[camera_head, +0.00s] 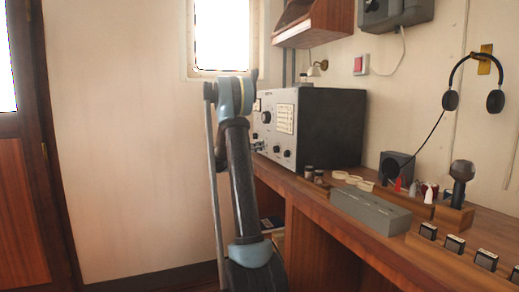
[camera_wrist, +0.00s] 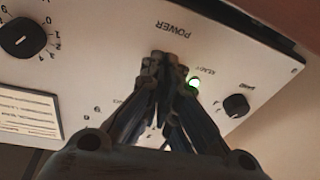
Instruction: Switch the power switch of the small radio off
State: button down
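The small radio (camera_head: 330,125) is a black box with a light front panel, standing on the wooden counter. In the wrist view its panel (camera_wrist: 95,45) appears upside down. In the head view my arm largely hides the gripper.
A large black dial (camera_wrist: 22,38) and a small knob (camera_wrist: 236,105) flank my fingers on the panel. Headphones (camera_head: 450,100) hang on the wall.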

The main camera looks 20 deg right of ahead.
jog(key=shift+w+f+n+t+h, duration=0.1)
jog(key=shift+f+n+t+h, duration=0.25)
jog(key=shift+h, duration=0.55)
jog(key=shift+f+n+t+h, duration=0.15)
jog(key=shift+f+h, duration=0.25)
jog(key=shift+h, duration=0.5)
jog(key=shift+t, duration=0.3)
jog(key=c, duration=2.3)
grip_release()
jog(key=o, duration=0.5)
jog(key=shift+w, duration=0.1)
jog(key=shift+o, duration=0.2)
jog(key=shift+s+d, duration=0.1)
jog(key=shift+s, duration=0.1)
jog(key=v, duration=1.2)
